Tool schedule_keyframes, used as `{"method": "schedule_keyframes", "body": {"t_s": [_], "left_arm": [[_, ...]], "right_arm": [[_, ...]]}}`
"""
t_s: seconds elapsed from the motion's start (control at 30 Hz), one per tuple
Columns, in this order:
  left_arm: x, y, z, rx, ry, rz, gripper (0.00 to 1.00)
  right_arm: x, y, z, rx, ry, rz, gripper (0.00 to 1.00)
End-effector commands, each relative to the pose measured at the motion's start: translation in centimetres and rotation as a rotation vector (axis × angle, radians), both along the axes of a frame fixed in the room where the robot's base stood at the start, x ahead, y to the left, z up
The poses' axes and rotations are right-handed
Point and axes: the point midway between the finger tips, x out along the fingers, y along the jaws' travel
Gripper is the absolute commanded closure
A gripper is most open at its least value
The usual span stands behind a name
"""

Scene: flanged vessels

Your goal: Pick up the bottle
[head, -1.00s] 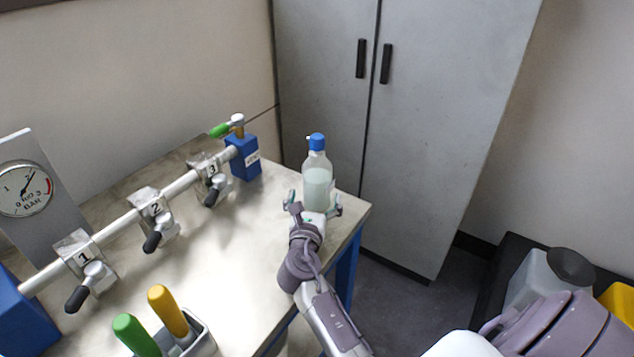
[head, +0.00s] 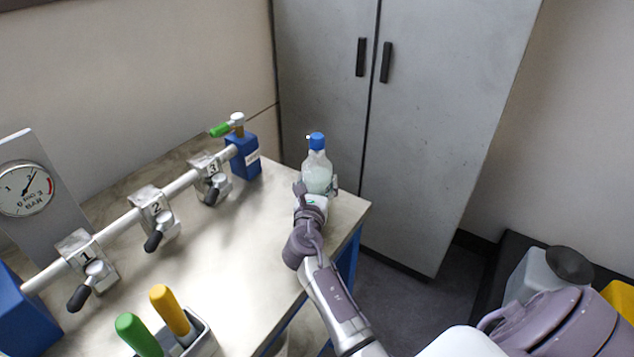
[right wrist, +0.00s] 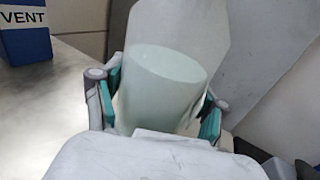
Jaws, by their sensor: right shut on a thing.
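The bottle (head: 318,174) is clear with a blue cap and pale liquid in its lower part. It stands upright near the far right corner of the table in the head view. My right gripper (head: 316,190) is around the bottle's lower body and shut on it. In the right wrist view, the bottle (right wrist: 165,85) lies between the two teal-padded fingers of the right gripper (right wrist: 160,105), one on each side. The bottle's base is hidden by the gripper. My left gripper is not seen in either view.
A pipe with several numbered valves (head: 155,207) and a pressure gauge (head: 24,190) run along the table's left. A blue block (head: 243,157) ends the pipe. A holder with green and yellow handles (head: 170,310) is at the front. A grey cabinet (head: 430,130) stands behind.

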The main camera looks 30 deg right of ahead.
Motion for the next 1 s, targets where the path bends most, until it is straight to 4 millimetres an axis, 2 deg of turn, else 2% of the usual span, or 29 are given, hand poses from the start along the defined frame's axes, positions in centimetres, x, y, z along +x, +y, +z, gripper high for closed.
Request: {"method": "schedule_keyframes", "body": {"t_s": [0.03,0.1,0.43,0.57,0.73,1.0], "left_arm": [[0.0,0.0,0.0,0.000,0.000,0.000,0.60],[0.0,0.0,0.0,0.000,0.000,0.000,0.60],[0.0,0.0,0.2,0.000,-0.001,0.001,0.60],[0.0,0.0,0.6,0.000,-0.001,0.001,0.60],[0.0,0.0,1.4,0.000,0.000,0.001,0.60],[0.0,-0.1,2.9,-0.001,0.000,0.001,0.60]], "right_arm": [[0.0,0.0,0.0,0.000,0.000,0.000,0.73],[0.0,0.0,0.2,-0.001,-0.003,0.001,0.83],[0.0,0.0,0.7,-0.002,-0.004,0.000,0.83],[0.0,0.0,2.0,-0.002,-0.005,0.001,0.83],[0.0,-0.1,5.0,-0.002,-0.007,0.000,0.83],[-3.3,-5.6,8.4,-0.008,-0.003,-0.001,0.83]]}}
